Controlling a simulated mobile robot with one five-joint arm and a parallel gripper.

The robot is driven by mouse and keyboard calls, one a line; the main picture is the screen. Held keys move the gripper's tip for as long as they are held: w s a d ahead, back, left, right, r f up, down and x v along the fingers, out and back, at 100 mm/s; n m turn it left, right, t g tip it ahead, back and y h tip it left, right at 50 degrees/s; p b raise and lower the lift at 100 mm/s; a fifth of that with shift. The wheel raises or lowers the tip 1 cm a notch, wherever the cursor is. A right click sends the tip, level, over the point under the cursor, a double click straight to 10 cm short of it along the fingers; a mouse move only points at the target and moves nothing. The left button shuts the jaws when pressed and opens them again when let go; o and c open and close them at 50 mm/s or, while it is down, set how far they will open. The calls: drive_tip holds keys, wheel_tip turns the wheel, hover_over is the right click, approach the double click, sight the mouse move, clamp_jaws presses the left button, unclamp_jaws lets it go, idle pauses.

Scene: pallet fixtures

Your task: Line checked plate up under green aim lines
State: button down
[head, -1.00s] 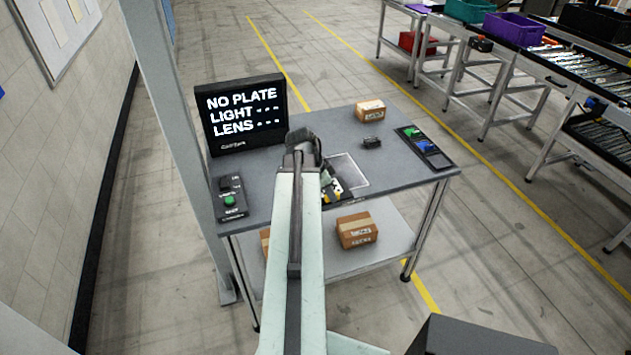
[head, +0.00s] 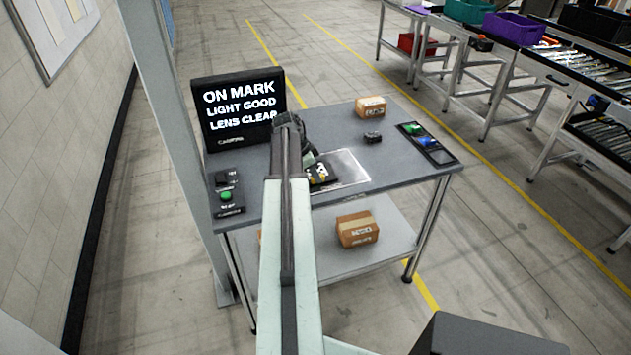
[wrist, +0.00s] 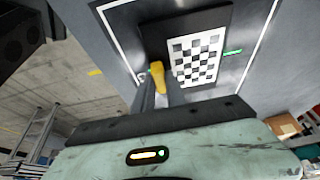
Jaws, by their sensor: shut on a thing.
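The checked plate (wrist: 197,58) has black and white squares on a dark backing and lies within a white outline (wrist: 262,45) in the wrist view. My gripper (wrist: 158,88) is shut on the plate's yellow grip tab at its near edge. In the head view, the monitor (head: 239,110) reads ON MARK, LIGHT GOOD, LENS CLEAR. My arm and wrist hide most of the plate there.
A control box with a green button (head: 226,196) stands at the table's left. A small black block (head: 372,137), a carton (head: 370,106) and a tray of colored pieces (head: 437,156) stand at the right. A grey post (head: 178,130) rises beside the table's left side.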

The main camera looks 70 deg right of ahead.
drive_tip(key=shift+r, duration=0.15)
drive_tip(key=shift+f, duration=0.2)
drive_tip(key=c, duration=1.4)
unclamp_jaws()
drive_tip(key=shift+o, duration=0.2)
drive_tip(key=shift+r, duration=0.1)
drive_tip(key=shift+r+p, duration=0.5)
drive_tip(key=p+v, duration=1)
drive_tip(key=v, duration=0.1)
drive_tip(key=shift+r, duration=0.15)
